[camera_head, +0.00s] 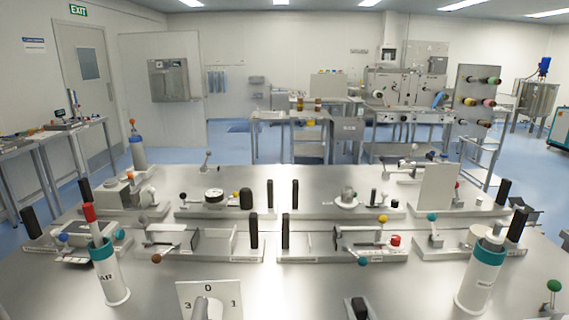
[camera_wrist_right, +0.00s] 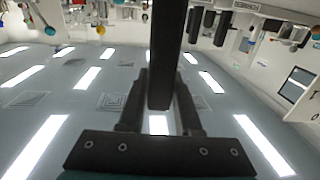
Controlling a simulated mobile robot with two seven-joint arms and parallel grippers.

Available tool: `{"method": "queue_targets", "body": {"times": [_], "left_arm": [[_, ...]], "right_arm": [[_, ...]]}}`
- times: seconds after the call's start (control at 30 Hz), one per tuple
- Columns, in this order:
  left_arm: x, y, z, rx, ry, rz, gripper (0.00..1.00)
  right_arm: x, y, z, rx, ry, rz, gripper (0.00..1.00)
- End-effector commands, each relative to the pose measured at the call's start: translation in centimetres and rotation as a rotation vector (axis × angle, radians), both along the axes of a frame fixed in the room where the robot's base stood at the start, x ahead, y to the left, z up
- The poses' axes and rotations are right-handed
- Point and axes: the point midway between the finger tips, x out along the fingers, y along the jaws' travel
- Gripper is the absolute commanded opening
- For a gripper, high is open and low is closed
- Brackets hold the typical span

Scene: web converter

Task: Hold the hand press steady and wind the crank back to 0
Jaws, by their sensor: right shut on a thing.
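At the bottom edge of the head view a white dial plate (camera_head: 229,291) faces me, with 0 at the top, 3 at the left and 1 at the right. A grey rounded part (camera_head: 207,309), perhaps of the crank, stands before it, cut off below. A black part (camera_head: 357,308) between light edges shows right of it, where my right gripper works. In the right wrist view my right gripper (camera_wrist_right: 159,92) is shut on an upright black handle (camera_wrist_right: 167,40). The handle's base is out of view, so I cannot see what it joins. My left gripper is not in view.
White canisters with teal bands stand left (camera_head: 112,281) and right (camera_head: 476,290). Behind, several fixtures with black handles and coloured knobs fill the steel table (camera_head: 190,278). Bare steel lies between the dial and the black part. A side table (camera_head: 45,133) stands at far left.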

Motion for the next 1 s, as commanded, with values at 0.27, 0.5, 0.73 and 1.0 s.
{"method": "queue_targets", "body": {"times": [0.27, 0.5, 0.73, 1.0], "left_arm": [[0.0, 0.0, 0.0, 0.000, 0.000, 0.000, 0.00], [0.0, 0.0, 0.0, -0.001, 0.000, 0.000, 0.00], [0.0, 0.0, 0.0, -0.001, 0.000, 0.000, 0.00], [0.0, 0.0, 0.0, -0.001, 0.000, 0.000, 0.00]], "right_arm": [[-0.1, 0.0, -0.4, -0.002, 0.011, 0.001, 0.42], [0.0, 0.0, -0.1, 0.000, 0.003, 0.000, 0.67], [0.0, 0.0, 0.0, 0.001, 0.000, 0.000, 0.67], [-2.2, -0.2, -0.1, 0.002, 0.001, 0.001, 0.67]]}}
